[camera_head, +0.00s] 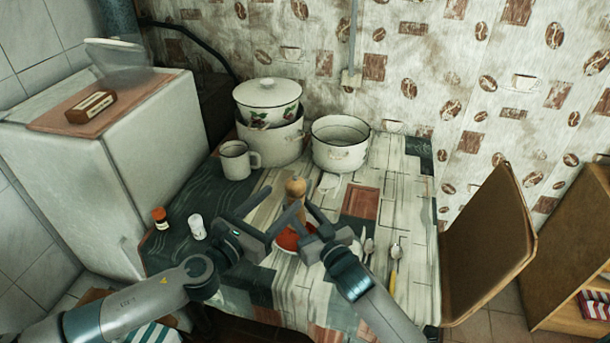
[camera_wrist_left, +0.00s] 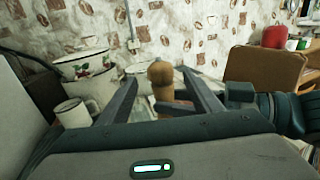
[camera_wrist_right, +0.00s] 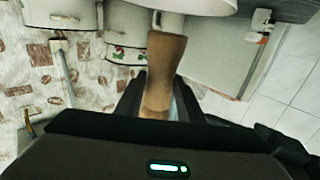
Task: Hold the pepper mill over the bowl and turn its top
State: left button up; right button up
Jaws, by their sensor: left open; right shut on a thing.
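The wooden pepper mill (camera_head: 295,188) stands upright over the red bowl (camera_head: 290,238), which is mostly hidden behind my grippers. My right gripper (camera_head: 304,222) is shut on the mill's body; the right wrist view shows the mill (camera_wrist_right: 164,70) between its fingers. My left gripper (camera_head: 277,217) is open, with its fingers spread near the mill's upper part. In the left wrist view the mill's rounded top (camera_wrist_left: 161,73) shows between and beyond the open left fingers (camera_wrist_left: 160,90). I cannot tell how far the mill's foot is above the bowl.
A white mug (camera_head: 236,160), a lidded enamel pot (camera_head: 268,110) and an open pot (camera_head: 340,145) stand at the back. A brown-topped jar (camera_head: 160,218) and white shaker (camera_head: 196,228) are left. Spoons (camera_head: 368,248) and a yellow-handled utensil (camera_head: 393,270) lie right.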

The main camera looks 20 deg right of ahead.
pick_arm(q)
jog(key=x, duration=1.1)
jog(key=shift+w+d, duration=0.25)
jog(key=shift+d, duration=0.05)
jog(key=shift+c, duration=0.4)
jog(key=c, duration=1)
